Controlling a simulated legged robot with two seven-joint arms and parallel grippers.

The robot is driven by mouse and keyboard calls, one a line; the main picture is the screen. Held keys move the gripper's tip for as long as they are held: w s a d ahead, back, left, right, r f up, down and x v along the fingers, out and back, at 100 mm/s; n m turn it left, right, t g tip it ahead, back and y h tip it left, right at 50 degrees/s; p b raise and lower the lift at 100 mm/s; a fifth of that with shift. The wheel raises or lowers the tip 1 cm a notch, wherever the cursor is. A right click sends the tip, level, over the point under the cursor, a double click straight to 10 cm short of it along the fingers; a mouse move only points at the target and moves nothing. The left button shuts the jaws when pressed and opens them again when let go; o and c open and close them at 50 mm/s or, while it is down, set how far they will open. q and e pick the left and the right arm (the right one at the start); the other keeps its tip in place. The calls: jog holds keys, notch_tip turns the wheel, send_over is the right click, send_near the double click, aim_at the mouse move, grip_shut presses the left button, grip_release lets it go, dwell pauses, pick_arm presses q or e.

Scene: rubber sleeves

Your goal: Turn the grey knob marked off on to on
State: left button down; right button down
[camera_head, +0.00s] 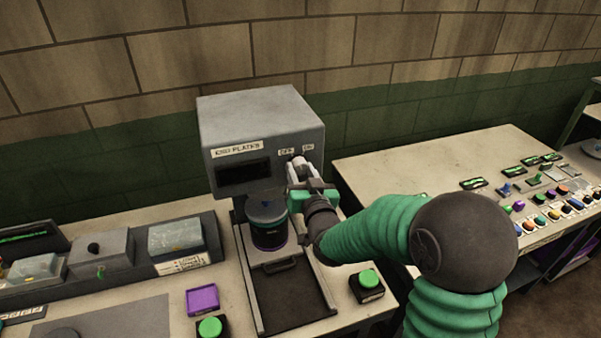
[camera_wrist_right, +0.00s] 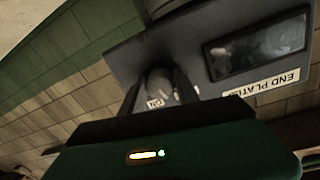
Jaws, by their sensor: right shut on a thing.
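The grey knob (camera_wrist_right: 159,80) is on the front of the grey machine (camera_head: 262,108) labelled END PLATES, just below the small OFF and ON labels. In the head view, my right gripper (camera_head: 297,164) reaches up to it from the lower right and mostly hides it. In the right wrist view, my two dark fingers stand on either side of the knob and are shut on it. The ON label shows between the fingers, upside down. I cannot tell which way the knob points. My left gripper is not in view.
A dark cylinder (camera_head: 268,228) stands under the machine head, close to my right arm. Green buttons (camera_head: 368,278) sit at the front, with a purple square (camera_head: 202,300) at left. A second table (camera_head: 400,160) with several coloured buttons is at right. A brick wall stands behind.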

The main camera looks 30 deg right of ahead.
jog(key=m, duration=0.4)
jog(key=shift+y+b, duration=0.3)
jog(key=m, duration=0.4)
jog(key=shift+m, duration=0.3)
jog(key=c, duration=1.2)
grip_release()
jog(key=shift+c, duration=0.2)
jog(key=o, duration=0.3)
jog(key=shift+s+d+r, duration=0.1)
jog(key=shift+s, duration=0.05)
jog(key=shift+o, duration=0.2)
